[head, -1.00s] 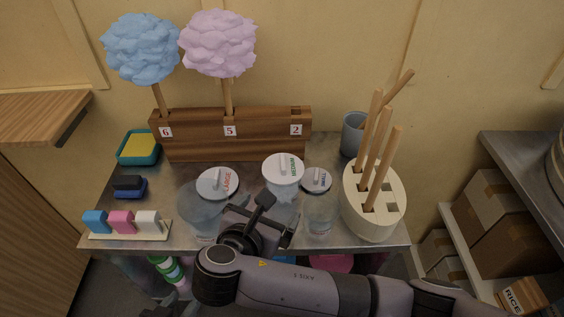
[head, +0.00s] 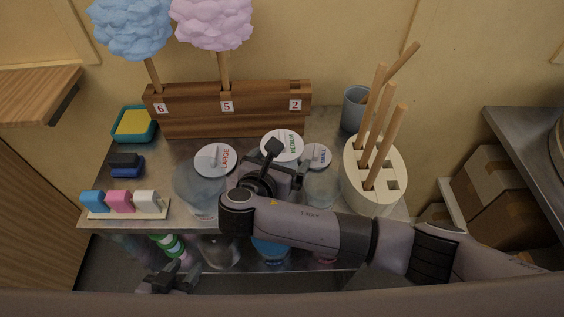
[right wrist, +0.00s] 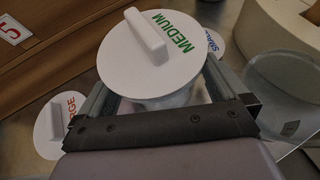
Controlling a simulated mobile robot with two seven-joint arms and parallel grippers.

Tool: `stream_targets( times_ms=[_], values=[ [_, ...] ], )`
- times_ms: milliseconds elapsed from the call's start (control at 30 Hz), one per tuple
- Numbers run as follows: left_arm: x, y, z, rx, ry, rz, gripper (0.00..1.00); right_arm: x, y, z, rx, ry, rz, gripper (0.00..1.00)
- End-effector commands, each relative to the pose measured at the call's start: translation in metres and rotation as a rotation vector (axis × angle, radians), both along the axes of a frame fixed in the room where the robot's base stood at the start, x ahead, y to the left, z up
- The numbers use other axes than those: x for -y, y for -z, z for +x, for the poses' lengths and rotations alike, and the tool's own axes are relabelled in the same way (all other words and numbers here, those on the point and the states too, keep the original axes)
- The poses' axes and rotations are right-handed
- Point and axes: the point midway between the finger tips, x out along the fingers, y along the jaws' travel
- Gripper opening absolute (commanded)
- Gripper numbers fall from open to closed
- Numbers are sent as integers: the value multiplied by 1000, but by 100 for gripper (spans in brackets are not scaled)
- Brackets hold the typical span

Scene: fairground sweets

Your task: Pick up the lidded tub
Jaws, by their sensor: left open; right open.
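Three clear tubs with white handled lids stand on the metal table. The MEDIUM tub's lid (head: 282,146) is in the middle, the LARGE tub's lid (head: 216,160) to its left, the SMALL tub's lid (head: 318,156) to its right. My right gripper (head: 277,172) is open at the near side of the MEDIUM tub. In the right wrist view its fingers lie either side of the tub, below the MEDIUM lid (right wrist: 150,55); contact cannot be told. The MEDIUM tub's body is mostly hidden. My left gripper (head: 172,280) is open and empty, low before the table's front edge.
A cream holder (head: 372,188) with wooden sticks stands close right of the SMALL tub. A wooden rack (head: 190,120) with candy floss is behind. Coloured clips (head: 120,202), a blue block (head: 127,165) and a sponge tray (head: 134,124) are left. A grey-blue cup (head: 355,108) is behind the holder.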

Motion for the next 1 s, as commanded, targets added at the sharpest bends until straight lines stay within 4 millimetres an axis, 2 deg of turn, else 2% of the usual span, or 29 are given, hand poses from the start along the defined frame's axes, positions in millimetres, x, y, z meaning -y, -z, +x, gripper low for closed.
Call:
stream_targets(
  times_ms=[100,167,200,667,867,1000],
  values=[
    [0,0,0,0,0,0,43,0,0,0,0,0,0,100],
    [0,0,0,0,0,0,43,0,0,0,0,0,0,80],
    [0,0,0,0,0,0,43,0,0,0,0,0,0,77],
    [0,1,0,0,1,-1,43,0,-6,0,2,1,1,77],
    [0,3,0,0,0,0,43,0,-29,0,5,0,4,77],
    [0,2,0,0,0,0,43,-1,-63,0,6,-1,5,77]
  ],
)
